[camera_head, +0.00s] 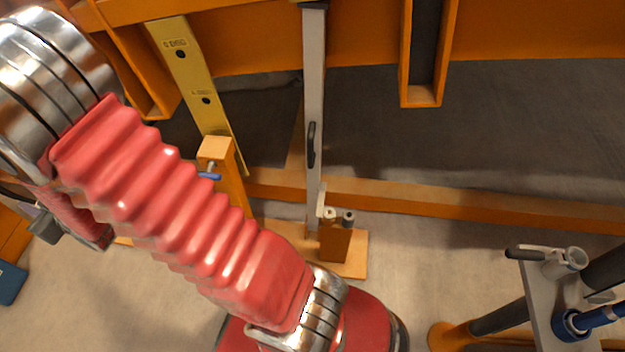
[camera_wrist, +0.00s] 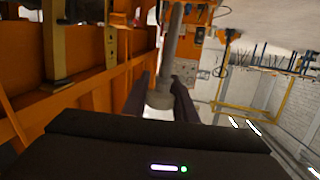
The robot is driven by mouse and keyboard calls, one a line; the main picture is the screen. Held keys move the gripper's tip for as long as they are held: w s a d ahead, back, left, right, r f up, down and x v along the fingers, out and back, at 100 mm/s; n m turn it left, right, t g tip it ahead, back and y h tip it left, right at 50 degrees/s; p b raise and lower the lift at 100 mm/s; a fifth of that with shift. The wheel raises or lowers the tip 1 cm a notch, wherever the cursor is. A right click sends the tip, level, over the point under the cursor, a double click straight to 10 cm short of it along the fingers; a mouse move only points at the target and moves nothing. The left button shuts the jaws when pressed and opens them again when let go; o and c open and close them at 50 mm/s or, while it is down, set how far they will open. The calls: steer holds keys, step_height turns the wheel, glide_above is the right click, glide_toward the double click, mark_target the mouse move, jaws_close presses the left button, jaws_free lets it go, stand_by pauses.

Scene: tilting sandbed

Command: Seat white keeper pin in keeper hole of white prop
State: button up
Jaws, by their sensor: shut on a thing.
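The white prop (camera_head: 314,90) stands upright in the middle of the head view, pale grey, with a black handle on its face. Its foot meets a small wooden block with pale fittings; I cannot make out the keeper hole. In the wrist view my gripper (camera_wrist: 160,92) is shut on a rod-like pin (camera_wrist: 174,40) with a wider collar between the dark fingers. It looks grey in the shade, and I take it for the white keeper pin. The pin points away from the gripper. My gripper does not show clearly in the head view, so its distance from the prop cannot be told.
A yellow prop (camera_head: 190,75) with holes leans at the left, beside a wooden post (camera_head: 216,150) with a blue-handled pin. Orange beams (camera_head: 520,30) cross the back. A grey stand (camera_head: 540,300) with a tube and blue part is at the right. Floor between is clear.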

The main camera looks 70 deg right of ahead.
steer(key=shift+a, duration=0.1)
